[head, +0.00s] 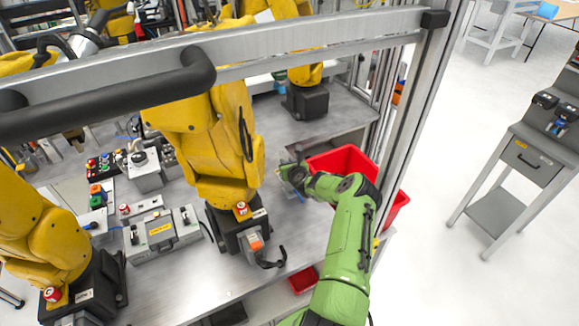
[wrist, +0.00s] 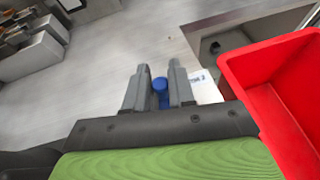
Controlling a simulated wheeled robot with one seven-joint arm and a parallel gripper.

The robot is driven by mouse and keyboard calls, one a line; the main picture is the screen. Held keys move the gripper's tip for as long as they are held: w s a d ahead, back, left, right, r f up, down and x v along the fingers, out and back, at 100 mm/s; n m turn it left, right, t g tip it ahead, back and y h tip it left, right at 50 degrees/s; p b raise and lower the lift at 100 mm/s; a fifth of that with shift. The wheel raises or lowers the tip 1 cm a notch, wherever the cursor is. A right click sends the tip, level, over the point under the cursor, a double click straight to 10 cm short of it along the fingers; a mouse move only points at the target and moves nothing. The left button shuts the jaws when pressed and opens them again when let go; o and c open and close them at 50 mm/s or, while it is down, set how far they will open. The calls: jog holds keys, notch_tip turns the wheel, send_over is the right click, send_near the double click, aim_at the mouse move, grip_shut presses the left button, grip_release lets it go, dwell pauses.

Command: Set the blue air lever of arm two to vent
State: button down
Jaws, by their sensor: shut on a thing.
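My green arm reaches over the metal table from the lower right in the head view. My gripper (head: 284,170) is at its end, near the red bin. In the wrist view my gripper (wrist: 159,85) has its two grey fingers on either side of the blue lever (wrist: 160,85) and is shut on it. A white label (wrist: 204,87) lies just right of the fingers, its text partly hidden and ending in what looks like a 2. The lever's base is hidden by the gripper, so I cannot tell its setting.
A red bin (head: 341,163) stands right beside my gripper; it also fills the right of the wrist view (wrist: 275,85). A yellow robot arm (head: 218,130) on a black base stands left of my gripper. A metal frame bar (head: 290,38) crosses above the table.

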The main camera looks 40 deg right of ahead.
jog(key=shift+w+a+f+n+t+y+b, duration=0.2)
jog(key=shift+n+t+y+b, duration=0.3)
jog(key=shift+n+y+b, duration=0.45)
jog(key=shift+a+r+b, duration=0.2)
jog(key=shift+a+b, duration=0.1)
jog(key=shift+b, duration=0.05)
jog(key=c, duration=1)
grip_release()
jog(key=shift+c, duration=0.2)
